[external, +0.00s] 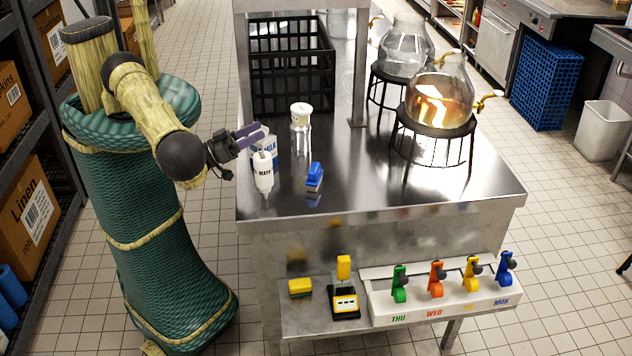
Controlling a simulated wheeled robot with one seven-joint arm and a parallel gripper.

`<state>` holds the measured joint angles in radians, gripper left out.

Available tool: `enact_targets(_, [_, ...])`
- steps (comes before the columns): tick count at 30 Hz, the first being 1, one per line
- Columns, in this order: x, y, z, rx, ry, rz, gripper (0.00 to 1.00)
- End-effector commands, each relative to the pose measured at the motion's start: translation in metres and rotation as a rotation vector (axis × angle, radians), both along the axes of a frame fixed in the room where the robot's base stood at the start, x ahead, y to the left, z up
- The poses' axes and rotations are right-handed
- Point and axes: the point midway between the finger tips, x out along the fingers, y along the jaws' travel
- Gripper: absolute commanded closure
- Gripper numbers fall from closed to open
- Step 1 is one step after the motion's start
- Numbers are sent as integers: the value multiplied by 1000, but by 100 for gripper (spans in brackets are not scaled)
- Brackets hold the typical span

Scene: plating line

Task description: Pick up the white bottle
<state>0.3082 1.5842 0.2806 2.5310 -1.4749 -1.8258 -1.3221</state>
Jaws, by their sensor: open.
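The white bottle (263,173), a squeeze bottle with a narrow tip and dark lettering that seems to read MAYO, stands upright near the left edge of the steel table (410,203). My gripper (254,136), with purple fingers, is open at the table's left edge. It is just above and behind the bottle in the external view, close to a white and blue carton (256,139) right behind the bottle. The fingers overlap the carton in the picture; I cannot tell whether they touch it. Nothing shows held between them.
A clear jar with a white lid (302,110) and a blue stapler-like object (314,176) stand right of the bottle. A black crate (291,70) is behind. Glass dispensers (438,97) stand at right on black stands. The table's front middle is clear.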

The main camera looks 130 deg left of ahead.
Motion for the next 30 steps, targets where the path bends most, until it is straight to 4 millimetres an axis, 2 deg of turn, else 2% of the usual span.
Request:
enact_targets(3, [10,-14,-10,-2,100,-159,30])
enact_targets(9, [19,-34,-31,-21,232,-369,30])
enact_targets(12, [14,-43,-52,-25,336,-419,30])
enact_targets(16, [8,-49,-68,-20,421,-448,30])
enact_targets(25, [7,-49,-71,-19,435,-450,30])
enact_targets(30, [16,-45,-70,-20,431,-450,30])
